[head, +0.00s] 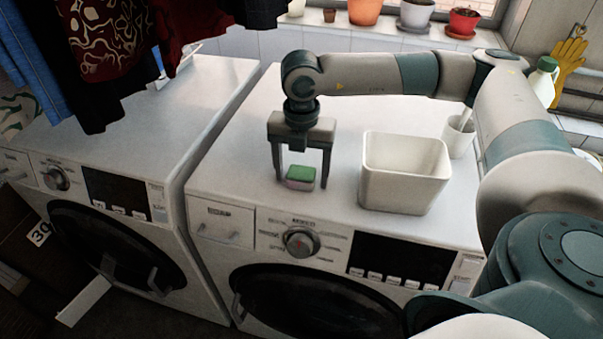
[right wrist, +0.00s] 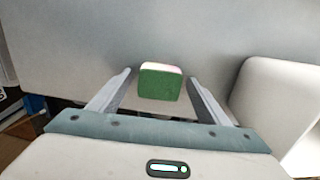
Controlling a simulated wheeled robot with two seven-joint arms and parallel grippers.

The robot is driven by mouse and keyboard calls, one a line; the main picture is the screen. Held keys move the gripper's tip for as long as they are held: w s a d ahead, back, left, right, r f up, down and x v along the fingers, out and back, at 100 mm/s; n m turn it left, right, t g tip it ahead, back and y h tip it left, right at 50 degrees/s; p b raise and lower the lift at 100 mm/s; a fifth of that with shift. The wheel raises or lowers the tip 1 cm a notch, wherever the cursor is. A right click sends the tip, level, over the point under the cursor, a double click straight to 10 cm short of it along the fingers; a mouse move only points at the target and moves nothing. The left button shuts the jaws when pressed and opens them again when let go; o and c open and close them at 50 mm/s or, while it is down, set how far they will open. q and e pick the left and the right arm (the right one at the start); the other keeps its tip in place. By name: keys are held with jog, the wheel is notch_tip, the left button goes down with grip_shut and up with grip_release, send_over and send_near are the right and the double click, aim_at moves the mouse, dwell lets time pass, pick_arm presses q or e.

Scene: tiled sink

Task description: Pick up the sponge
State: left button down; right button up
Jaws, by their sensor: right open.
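The sponge (head: 301,175) is a small block with a green top and a pale pinkish lower part. It lies on top of the right washing machine (head: 240,150), near its front edge. My right gripper (head: 302,183) points down over the sponge, open, with one finger on each side of it. In the right wrist view the sponge (right wrist: 160,83) shows between the two finger tips (right wrist: 160,80), with gaps on both sides. My left gripper is not in view.
A white square bin (head: 405,180) stands just right of my right gripper, and a small white cup (head: 458,136) stands behind it. Clothes (head: 110,40) hang at the upper left. Pots (head: 415,13) line the window sill. The machine top left of the sponge is clear.

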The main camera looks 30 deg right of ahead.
jog(key=shift+f, duration=0.1)
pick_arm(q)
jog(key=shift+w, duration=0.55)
pick_arm(e)
jog(key=c, duration=1.1)
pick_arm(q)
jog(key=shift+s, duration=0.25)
